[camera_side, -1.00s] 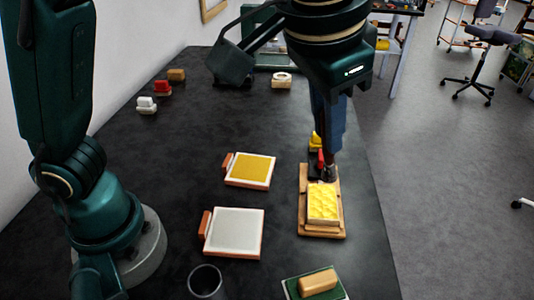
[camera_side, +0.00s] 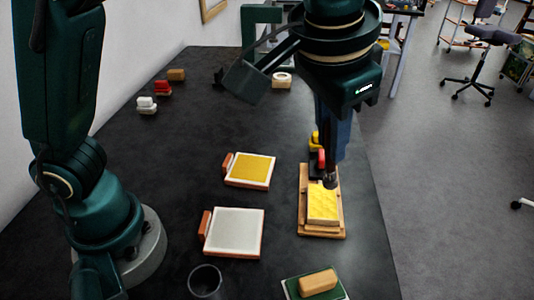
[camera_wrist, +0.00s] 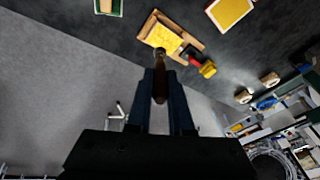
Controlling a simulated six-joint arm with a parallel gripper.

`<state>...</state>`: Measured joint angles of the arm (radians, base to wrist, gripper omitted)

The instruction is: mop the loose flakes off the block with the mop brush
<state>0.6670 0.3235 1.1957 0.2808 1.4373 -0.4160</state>
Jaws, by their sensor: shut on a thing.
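The block (camera_side: 322,208) has a yellow-gold top and sits on a wooden board (camera_side: 306,228) near the table's right edge. It also shows in the wrist view (camera_wrist: 166,40). My gripper (camera_wrist: 160,78) is shut on the brown handle of the mop brush (camera_wrist: 160,88), which points down. The brush's dark head (camera_side: 330,182) is at the block's far end, over its top; whether it touches cannot be told. In the side view my gripper (camera_side: 333,155) is above the far part of the board. Single loose flakes are too small to make out.
A red and yellow thing (camera_wrist: 207,69) stands close by the board's far end. Left of the board lie a yellow-topped tile (camera_side: 250,170) and a pale tile (camera_side: 234,232). A dark cup (camera_side: 205,283) and a tan bar on a green pad (camera_side: 318,282) are nearer.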

